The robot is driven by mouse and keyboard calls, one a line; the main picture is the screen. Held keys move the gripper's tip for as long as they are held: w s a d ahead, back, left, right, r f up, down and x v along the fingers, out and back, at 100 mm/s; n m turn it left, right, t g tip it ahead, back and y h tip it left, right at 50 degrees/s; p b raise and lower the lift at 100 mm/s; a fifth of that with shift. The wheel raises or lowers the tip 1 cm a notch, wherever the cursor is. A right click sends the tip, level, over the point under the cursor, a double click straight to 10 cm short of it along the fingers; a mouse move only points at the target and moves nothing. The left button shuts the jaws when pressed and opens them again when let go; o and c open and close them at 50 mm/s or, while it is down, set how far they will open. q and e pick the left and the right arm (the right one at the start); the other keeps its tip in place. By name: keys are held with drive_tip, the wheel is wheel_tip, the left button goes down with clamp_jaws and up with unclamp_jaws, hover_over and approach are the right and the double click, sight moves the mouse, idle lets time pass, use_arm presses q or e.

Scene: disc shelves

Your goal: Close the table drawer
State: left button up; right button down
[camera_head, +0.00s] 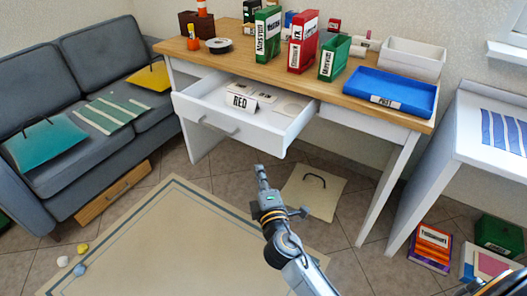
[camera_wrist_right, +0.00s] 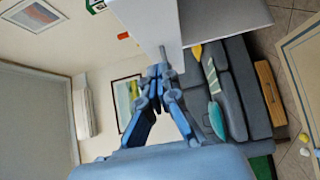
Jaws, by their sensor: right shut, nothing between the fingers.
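The white table drawer (camera_head: 262,131) stands pulled out under the left part of the wooden-topped table (camera_head: 340,88) in the head view. It has a grey handle on its front and holds a card reading RED (camera_head: 241,102) and some flat items. My right gripper (camera_head: 261,170) is shut and empty, in front of the drawer's right front corner and apart from it in the picture. In the right wrist view the closed fingertips (camera_wrist_right: 162,62) are seen against white furniture panels (camera_wrist_right: 225,20); I cannot tell if they touch. My left gripper is not in view.
Box files, a blue tray (camera_head: 391,91) and a white bin (camera_head: 411,60) stand on the table. A grey sofa (camera_head: 60,75) is at the left. A beige bag (camera_head: 312,192) lies on the floor below the table. The rug (camera_head: 180,245) in front is mostly clear.

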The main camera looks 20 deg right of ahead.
approach(259, 140)
drive_tip(key=w+a, duration=0.2)
drive_tip(key=w, duration=0.2)
drive_tip(key=shift+w+d, duration=0.5)
drive_tip(key=shift+d, duration=0.4)
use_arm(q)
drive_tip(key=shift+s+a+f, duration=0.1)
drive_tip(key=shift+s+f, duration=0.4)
use_arm(e)
drive_tip(key=shift+w+d, duration=0.35)
drive_tip(key=shift+d, duration=0.1)
